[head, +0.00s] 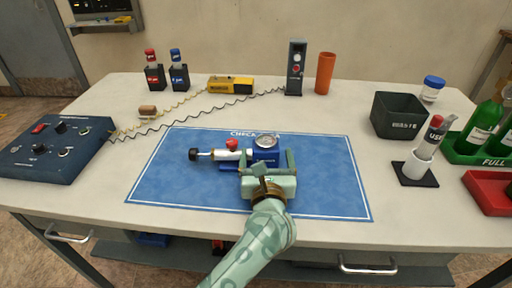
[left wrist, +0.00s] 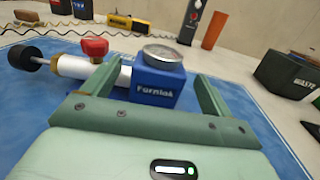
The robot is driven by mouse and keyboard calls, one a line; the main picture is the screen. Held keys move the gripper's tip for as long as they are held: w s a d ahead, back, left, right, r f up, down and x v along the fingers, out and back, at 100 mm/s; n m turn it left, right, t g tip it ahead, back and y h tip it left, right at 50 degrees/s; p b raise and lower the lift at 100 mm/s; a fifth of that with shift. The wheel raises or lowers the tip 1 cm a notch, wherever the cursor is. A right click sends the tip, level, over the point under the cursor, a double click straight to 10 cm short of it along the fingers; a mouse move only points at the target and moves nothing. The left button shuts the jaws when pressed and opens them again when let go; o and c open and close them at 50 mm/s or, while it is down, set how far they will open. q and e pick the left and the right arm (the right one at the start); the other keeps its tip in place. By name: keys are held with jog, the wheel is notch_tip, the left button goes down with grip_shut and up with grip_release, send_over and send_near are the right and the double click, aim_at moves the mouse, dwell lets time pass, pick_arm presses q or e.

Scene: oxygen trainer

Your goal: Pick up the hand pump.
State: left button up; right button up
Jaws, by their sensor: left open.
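The hand pump (head: 232,155) lies on the blue mat (head: 170,185). It has a white barrel (left wrist: 100,72), a black knob at the left end, a red knob on top, and a blue block (left wrist: 155,85) with a round gauge at its right end. My left gripper (head: 267,160) is open at the near side of the blue block. In the left wrist view its fingers (left wrist: 162,80) stand to either side of the block, with a gap on the right. The left finger hides part of the barrel's lower side. My right gripper is not in view.
A control box (head: 55,148) stands at the left with coiled cords. A yellow device (head: 231,84), grey tower (head: 296,68) and orange cylinder (head: 325,73) stand behind. A waste bin (head: 398,116) and bottle trays are at the right. The mat around the pump is clear.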

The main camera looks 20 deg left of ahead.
pick_arm(q)
jog(key=shift+w+a+f, duration=0.15)
jog(key=shift+w, duration=0.3)
jog(key=shift+s, duration=0.1)
jog(key=shift+s+r, duration=0.2)
jog(key=c, duration=0.5)
jog(key=shift+w, duration=0.1)
jog(key=c, duration=1)
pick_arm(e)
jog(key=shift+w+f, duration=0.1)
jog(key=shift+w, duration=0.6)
